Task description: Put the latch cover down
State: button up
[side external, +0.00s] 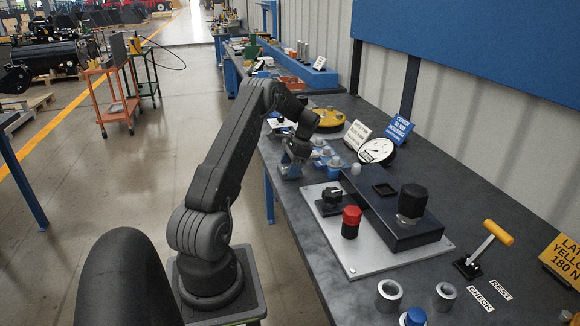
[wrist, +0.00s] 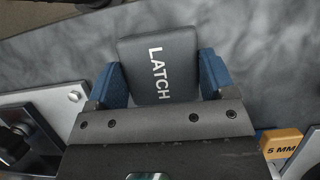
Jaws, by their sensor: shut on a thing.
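The latch cover (wrist: 158,68) is a dark grey block with white LATCH lettering, seen in the wrist view. My gripper (wrist: 160,82) has its two blue fingers closed on the cover's left and right sides. Beyond the cover lies the mottled dark grey bench top; I cannot tell whether the cover touches it. In the side external view, my gripper (side external: 292,165) is low over the bench's left edge, beyond the light grey plate. The cover cannot be made out there.
The light grey plate (side external: 340,262) carries a dark box (side external: 405,231), a red knob (side external: 351,222) and black knobs. A dial gauge (side external: 377,151) and signs stand behind. A yellow-handled lever (side external: 484,248) is at right. A yellow 5 MM block (wrist: 281,143) shows in the wrist view.

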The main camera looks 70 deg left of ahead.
jog(key=o, duration=1)
jog(key=shift+f, duration=0.1)
jog(key=v, duration=1.2)
jog(key=w+d+r+t+y, duration=0.1)
jog(key=w+d+r, duration=0.1)
jog(key=d+r, duration=0.4)
jog(key=w+d+r+t+y, duration=0.1)
jog(key=w+d+r, duration=0.25)
jog(key=d, duration=0.45)
jog(key=s+d+r+t, duration=0.1)
jog(key=d+r+t, duration=0.15)
jog(key=d, duration=0.45)
jog(key=s+d+r+t, duration=0.1)
jog(key=d+r, duration=0.2)
jog(key=d, duration=0.4)
jog(key=s+d+f+t, duration=0.1)
jog(key=s+d, duration=0.4)
jog(key=d, duration=0.1)
jog(key=s+d+f+t+h, duration=0.1)
jog(key=s+d+t, duration=0.1)
jog(key=s+d, duration=0.4)
jog(key=s+d+f+t+h, duration=0.1)
jog(key=s+d, duration=0.4)
jog(key=d, duration=0.3)
jog(key=shift+s+t, duration=0.35)
